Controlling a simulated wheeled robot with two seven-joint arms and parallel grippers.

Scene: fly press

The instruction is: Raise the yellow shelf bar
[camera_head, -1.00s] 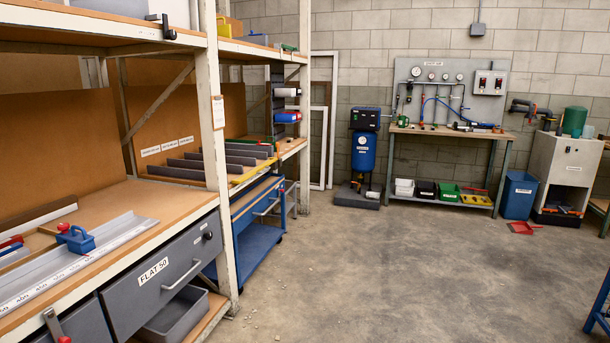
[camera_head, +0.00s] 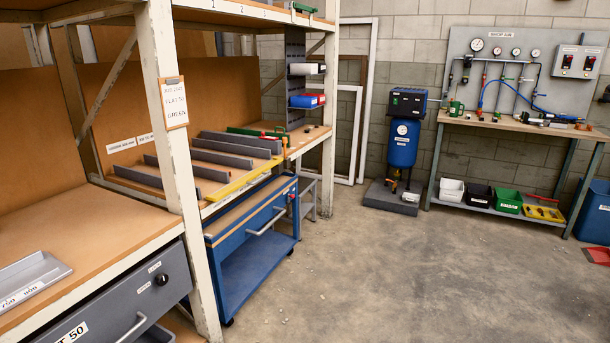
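The yellow shelf bar (camera_head: 243,184) runs along the front edge of the far shelf bay in the head view. It lies low, about level with the wooden shelf board, in front of several grey dividers (camera_head: 218,153). Its far end is near a small red and green part (camera_head: 276,136) by the shelf post. Neither of my grippers shows in this view, so I cannot see what they hold.
A white rack post (camera_head: 171,150) with a paper notice stands between the bays. A blue cart (camera_head: 262,252) is under the yellow bar. A grey drawer (camera_head: 130,300) is at lower left. The concrete floor (camera_head: 380,270) to the right is clear. A blue air unit (camera_head: 403,140) stands behind.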

